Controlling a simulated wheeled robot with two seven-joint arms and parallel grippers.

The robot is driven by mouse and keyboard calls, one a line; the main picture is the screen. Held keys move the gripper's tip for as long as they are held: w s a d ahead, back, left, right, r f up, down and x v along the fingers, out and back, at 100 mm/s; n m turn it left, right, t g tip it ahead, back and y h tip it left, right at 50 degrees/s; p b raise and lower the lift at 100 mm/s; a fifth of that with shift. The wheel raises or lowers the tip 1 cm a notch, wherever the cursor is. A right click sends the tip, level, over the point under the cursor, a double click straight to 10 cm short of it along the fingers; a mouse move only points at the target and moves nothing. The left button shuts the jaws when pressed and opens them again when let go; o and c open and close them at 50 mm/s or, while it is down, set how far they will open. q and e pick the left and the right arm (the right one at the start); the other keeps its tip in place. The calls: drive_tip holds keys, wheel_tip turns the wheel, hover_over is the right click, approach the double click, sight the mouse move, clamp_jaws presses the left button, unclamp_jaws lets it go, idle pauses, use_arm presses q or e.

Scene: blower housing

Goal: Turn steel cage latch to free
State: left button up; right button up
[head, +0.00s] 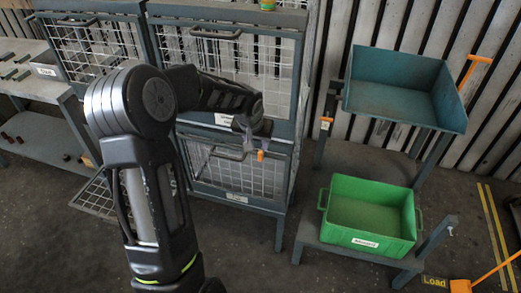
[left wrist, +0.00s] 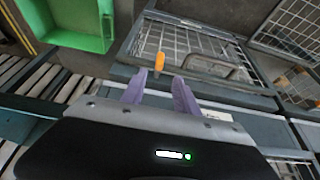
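The steel cage (head: 285,100) is a grey cabinet with mesh doors, one above another. A small orange latch handle (head: 260,155) shows at the top edge of its lower mesh door (head: 240,175), right beside my left gripper (head: 252,141). In the left wrist view the orange latch handle (left wrist: 159,62) stands just beyond the two purple-grey fingertips, roughly between them. The fingers of my left gripper (left wrist: 157,82) are apart and nothing is held. Contact with the latch cannot be told. My right gripper is not in view.
A grey bar handle (left wrist: 208,64) lies close to the latch on the same door. A green bin (head: 365,212) stands on a low rack to the right, below a teal tray (head: 402,88). A mesh panel (head: 97,195) juts out at left. Floor in front is clear.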

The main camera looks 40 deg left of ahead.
sight(260, 152)
use_arm(q)
drive_tip(key=shift+f, duration=0.15)
drive_tip(key=p+x, duration=0.1)
drive_tip(key=x, duration=0.6)
drive_tip(key=shift+w+d+f, duration=0.1)
drive_tip(key=shift+w+f, duration=0.05)
drive_tip(key=shift+f, duration=0.2)
drive_tip(key=shift+c, duration=0.6)
clamp_jaws()
